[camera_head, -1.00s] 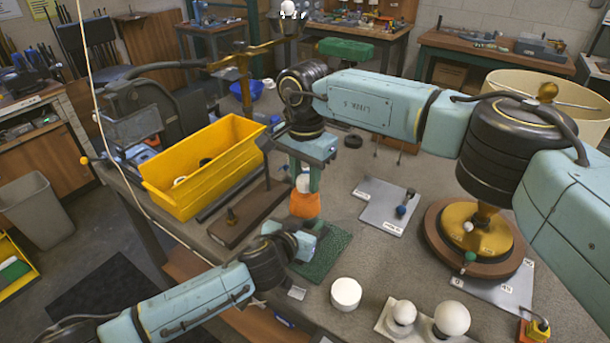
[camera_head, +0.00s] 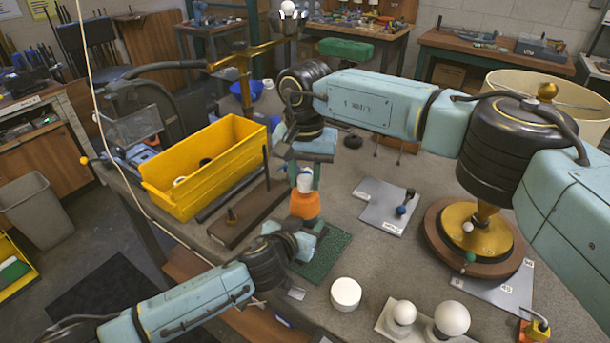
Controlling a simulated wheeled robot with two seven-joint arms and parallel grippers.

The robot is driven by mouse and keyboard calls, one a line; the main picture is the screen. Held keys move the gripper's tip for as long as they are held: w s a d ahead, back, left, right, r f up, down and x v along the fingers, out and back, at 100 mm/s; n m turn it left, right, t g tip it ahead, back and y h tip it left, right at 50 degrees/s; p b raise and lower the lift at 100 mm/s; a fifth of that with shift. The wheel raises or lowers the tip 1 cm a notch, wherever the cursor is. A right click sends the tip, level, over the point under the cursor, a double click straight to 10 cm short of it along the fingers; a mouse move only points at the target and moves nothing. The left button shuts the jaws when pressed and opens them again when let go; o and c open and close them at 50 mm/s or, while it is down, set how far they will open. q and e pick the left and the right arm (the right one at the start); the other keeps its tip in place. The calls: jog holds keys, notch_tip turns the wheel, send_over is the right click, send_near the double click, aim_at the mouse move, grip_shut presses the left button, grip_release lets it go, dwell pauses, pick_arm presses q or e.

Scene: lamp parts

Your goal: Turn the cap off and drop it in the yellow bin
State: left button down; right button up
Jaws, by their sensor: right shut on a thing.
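An orange bottle (camera_head: 305,206) with a white cap (camera_head: 304,183) stands upright over the green mat (camera_head: 325,262). My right gripper (camera_head: 304,176) comes down from above and is shut on the white cap, a finger on each side. The cap still sits at the top of the bottle; I cannot tell whether it is loose. My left gripper (camera_head: 311,232) is low at the bottle's lower part; its fingertips are partly hidden, so its grip is unclear. The yellow bin (camera_head: 212,178) stands open to the left, with a black ring and a small white thing inside.
A brown block with upright pegs (camera_head: 240,220) lies between bin and bottle. A white round tub (camera_head: 346,293), white bulbs (camera_head: 452,318) and a grey plate (camera_head: 385,208) are on the table. A brass lamp base (camera_head: 480,240) stands right. A brass stand (camera_head: 243,75) rises behind the bin.

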aim_at(305, 178)
pick_arm(q)
jog(key=shift+s+f, duration=0.1)
pick_arm(e)
jog(key=shift+r, duration=0.2)
jog(key=shift+r, duration=0.9)
jog(key=shift+r, duration=2)
pick_arm(q)
jog(key=c, duration=0.6)
grip_release()
